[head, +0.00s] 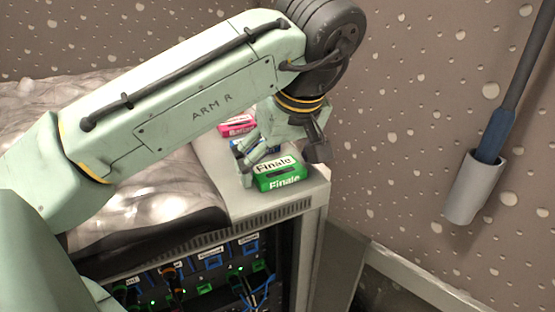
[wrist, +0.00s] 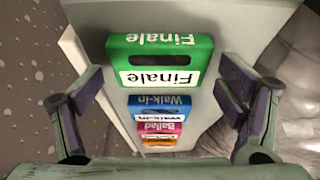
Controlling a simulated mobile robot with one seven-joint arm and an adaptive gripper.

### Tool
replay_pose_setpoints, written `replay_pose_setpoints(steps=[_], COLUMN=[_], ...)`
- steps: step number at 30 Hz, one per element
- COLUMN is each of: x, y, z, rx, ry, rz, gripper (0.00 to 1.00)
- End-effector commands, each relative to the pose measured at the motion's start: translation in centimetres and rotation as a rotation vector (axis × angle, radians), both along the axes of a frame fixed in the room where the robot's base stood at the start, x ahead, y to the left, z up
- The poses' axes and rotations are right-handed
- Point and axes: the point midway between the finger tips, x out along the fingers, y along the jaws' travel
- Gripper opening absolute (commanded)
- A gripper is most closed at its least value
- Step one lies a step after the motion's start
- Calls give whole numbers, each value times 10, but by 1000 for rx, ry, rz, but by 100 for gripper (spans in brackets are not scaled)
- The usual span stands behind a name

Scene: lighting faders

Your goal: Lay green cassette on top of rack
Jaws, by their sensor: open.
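The green cassette (head: 280,170), labelled "Finale", rests on the rack's light grey top (head: 240,205) near its front right corner. In the wrist view the green cassette (wrist: 160,62) lies ahead of my gripper (wrist: 163,85), roughly midway between the two spread fingers. My gripper (head: 281,153) is open and empty above and beside the cassette in the head view. I cannot tell whether a finger touches it. The arm partly covers the rack top behind.
A blue "Walk-in" cassette (wrist: 160,107), a pink "Ballad" cassette (wrist: 160,130) and an orange one (wrist: 160,143) line up beside the green one. A crumpled silvery sheet (head: 160,200) covers the left. The wall (head: 420,130) is close on the right.

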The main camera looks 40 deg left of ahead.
Motion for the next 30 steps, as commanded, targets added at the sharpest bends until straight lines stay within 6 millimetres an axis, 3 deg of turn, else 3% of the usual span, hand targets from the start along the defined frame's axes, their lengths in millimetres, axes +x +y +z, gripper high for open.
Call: replay_pose_setpoints(steps=[9, 13, 24, 30], x=[0, 0, -12, -16], y=[0, -2, -28, -38], z=[1, 11, 85, 107], rx=[0, 1, 1, 3], ry=[1, -1, 0, -1], rz=[0, -1, -1, 1], gripper=[91, 91, 91, 91])
